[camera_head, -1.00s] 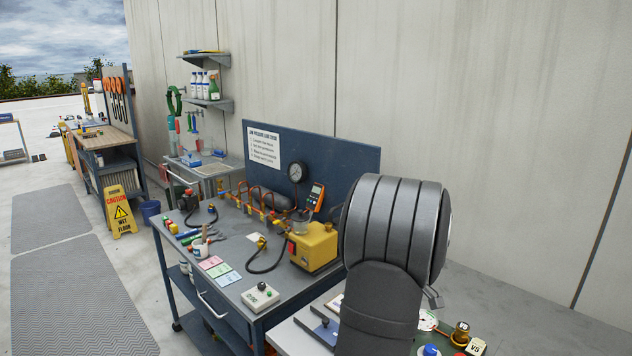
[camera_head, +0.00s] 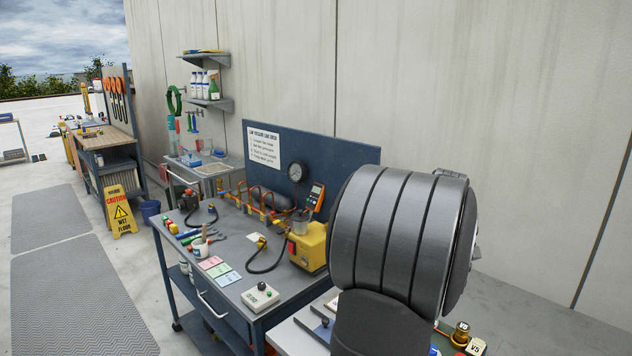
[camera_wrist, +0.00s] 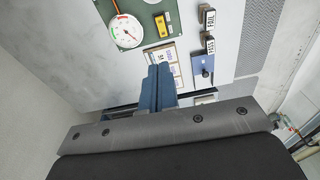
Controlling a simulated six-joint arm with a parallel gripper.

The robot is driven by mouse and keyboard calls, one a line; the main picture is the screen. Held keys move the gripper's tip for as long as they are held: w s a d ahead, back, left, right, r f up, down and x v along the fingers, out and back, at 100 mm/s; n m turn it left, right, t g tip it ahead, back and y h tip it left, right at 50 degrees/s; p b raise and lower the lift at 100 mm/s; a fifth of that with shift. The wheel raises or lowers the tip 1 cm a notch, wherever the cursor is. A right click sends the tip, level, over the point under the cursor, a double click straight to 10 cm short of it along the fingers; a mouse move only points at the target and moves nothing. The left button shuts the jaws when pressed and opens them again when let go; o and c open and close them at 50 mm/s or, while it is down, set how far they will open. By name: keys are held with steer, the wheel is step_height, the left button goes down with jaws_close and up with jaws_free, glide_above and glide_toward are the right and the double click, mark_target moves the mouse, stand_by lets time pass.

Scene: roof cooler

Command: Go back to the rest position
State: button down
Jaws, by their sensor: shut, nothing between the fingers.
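My gripper (camera_wrist: 157,80) shows in the wrist view as blue-grey fingers pressed together, with nothing between them. It is above the light work surface (camera_wrist: 85,50), apart from the things on it. In the head view my thick grey arm link fills the lower right and hides the gripper.
The wrist view shows a round gauge (camera_wrist: 122,31) on a green panel, a yellow device (camera_wrist: 162,25), labelled blocks (camera_wrist: 208,18) and a blue plate (camera_wrist: 202,68). In the head view a cart (camera_head: 233,290) with a yellow pump (camera_head: 308,245) stands left of my arm.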

steer(key=r, duration=0.1)
steer(key=s+r, duration=0.1)
steer(key=r, duration=0.1)
steer(key=s+d+r, duration=0.1)
steer(key=r, duration=0.1)
steer(key=shift+d+r, duration=0.1)
steer(key=shift+r, duration=0.1)
steer(key=shift+g+h, duration=0.4)
steer(key=w+a+f, duration=0.1)
steer(key=f, duration=0.6)
steer(key=w+a+f, duration=0.1)
steer(key=f, duration=0.6)
steer(key=w+a+f, duration=0.2)
steer(key=f, duration=0.5)
steer(key=shift+r, duration=0.1)
